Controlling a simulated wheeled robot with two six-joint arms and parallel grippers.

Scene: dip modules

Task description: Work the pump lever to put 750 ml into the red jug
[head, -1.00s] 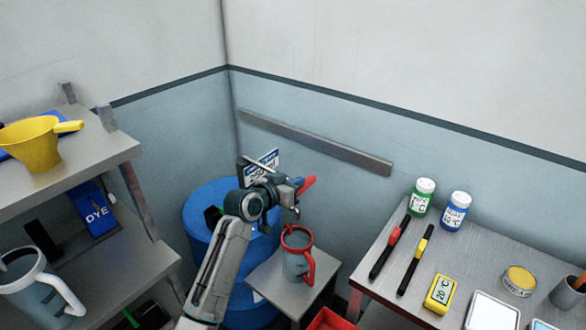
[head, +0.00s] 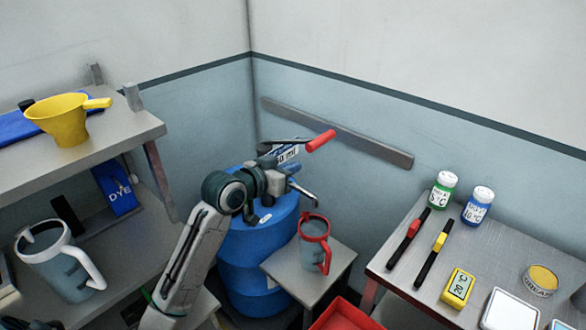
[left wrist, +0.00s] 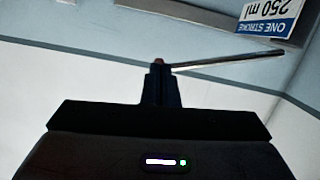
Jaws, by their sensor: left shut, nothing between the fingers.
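The pump stands on a blue drum (head: 260,240). Its lever ends in a red grip (head: 320,141), raised and pointing right. The left wrist view shows the metal lever rod (left wrist: 230,59) and a sign (left wrist: 268,20) reading "one stroke 250 ml". The red jug (head: 314,245), grey with a red rim and handle, stands upright on a small stand below the spout (head: 304,191); its fill level cannot be read. My left gripper (head: 286,167) is shut and empty beside the pump, below the lever. Its fingers (left wrist: 158,80) overlap the rod's end in the wrist view; contact is unclear.
A white-handled jug (head: 58,262) and a yellow scoop (head: 62,122) stand on the left shelves. The right table (head: 410,262) holds bottles, pens and a yellow thermometer (head: 458,288). A red tray (head: 343,318) lies at the bottom. A wall rail (head: 340,133) runs behind the pump.

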